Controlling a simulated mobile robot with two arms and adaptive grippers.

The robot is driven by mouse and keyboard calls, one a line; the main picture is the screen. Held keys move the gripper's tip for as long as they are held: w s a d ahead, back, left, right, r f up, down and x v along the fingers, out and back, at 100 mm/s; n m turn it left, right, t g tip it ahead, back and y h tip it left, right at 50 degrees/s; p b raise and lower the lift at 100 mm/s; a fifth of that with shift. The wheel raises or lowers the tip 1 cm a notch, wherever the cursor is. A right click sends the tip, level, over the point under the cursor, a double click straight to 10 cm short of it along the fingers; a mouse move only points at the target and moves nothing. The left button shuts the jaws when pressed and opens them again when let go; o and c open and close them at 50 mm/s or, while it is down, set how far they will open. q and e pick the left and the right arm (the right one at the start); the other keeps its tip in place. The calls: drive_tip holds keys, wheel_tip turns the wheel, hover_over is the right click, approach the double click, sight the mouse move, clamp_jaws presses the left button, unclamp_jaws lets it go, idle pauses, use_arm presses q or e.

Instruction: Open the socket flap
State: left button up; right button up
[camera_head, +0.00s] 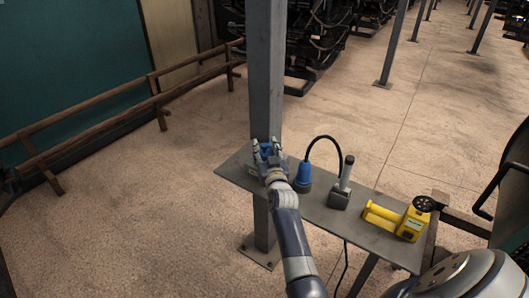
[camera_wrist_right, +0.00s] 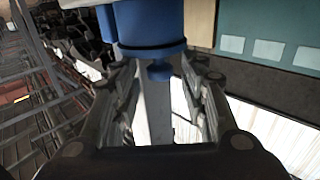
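The blue socket (camera_head: 267,148) is on the grey post above the metal shelf. In the right wrist view the blue socket (camera_wrist_right: 150,22) fills the top middle, with a dark seam and a small blue tab (camera_wrist_right: 159,71) below it. My right gripper (camera_head: 266,149) is at the socket; in the wrist view (camera_wrist_right: 160,80) its two fingers are apart on either side of the tab, with visible gaps. Whether the flap is open cannot be told. My left gripper is not in view.
The shelf (camera_head: 322,216) holds a blue plug (camera_head: 304,176) with a black cable, a grey box with an upright handle (camera_head: 342,188), and a yellow device (camera_head: 400,216). The grey post (camera_head: 265,70) rises behind my gripper. A wooden rail (camera_head: 100,98) stands at left; floor between is clear.

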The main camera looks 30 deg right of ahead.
drive_tip(key=shift+b+x, duration=0.35)
drive_tip(key=shift+x, duration=0.45)
drive_tip(key=shift+w, duration=0.15)
drive_tip(key=shift+d, duration=0.1)
clamp_jaws()
